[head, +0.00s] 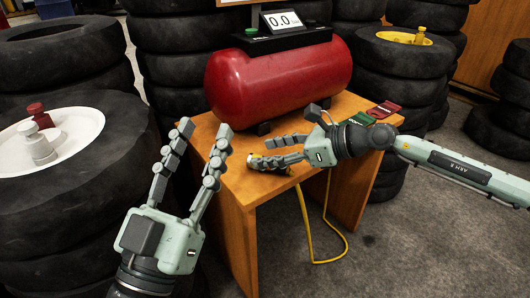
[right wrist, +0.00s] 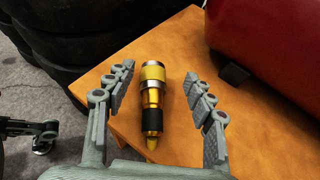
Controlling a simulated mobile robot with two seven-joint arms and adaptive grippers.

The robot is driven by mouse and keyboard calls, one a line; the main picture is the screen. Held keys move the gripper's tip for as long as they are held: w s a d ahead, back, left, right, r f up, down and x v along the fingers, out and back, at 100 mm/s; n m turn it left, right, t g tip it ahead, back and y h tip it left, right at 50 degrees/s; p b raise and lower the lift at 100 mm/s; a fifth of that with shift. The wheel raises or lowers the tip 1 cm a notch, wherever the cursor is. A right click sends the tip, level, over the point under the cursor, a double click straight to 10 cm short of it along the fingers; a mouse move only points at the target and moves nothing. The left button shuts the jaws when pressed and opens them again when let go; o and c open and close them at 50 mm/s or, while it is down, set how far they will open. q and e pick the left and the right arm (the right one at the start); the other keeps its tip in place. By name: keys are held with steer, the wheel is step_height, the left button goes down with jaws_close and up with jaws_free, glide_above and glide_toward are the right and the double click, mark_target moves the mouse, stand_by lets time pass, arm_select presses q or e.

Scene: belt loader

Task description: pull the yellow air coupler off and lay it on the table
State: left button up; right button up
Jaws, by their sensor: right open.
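The yellow air coupler (right wrist: 152,97), a gold and silver cylinder with a black band, appears to lie on the wooden table (right wrist: 262,118) near its edge. It is between the spread fingers of my right gripper (right wrist: 158,74), with a visible gap on both sides. In the head view my right gripper (head: 262,152) is low over the table's front left part and mostly hides the coupler. A yellow hose (head: 308,232) hangs from that table edge to the floor. My left gripper (head: 204,128) is open and empty, in the air left of the table.
A red tank (head: 270,78) with a 0.0 display (head: 283,20) stands on the table behind my right gripper. Red (head: 384,109) and green (head: 358,119) pieces lie at the table's right. Tyre stacks (head: 75,200) crowd left and behind. Floor at front right is clear.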

steer(key=v, duration=1)
steer(key=shift+s+d, duration=0.15)
steer(key=shift+d, duration=0.1)
steer(key=shift+r, duration=0.1)
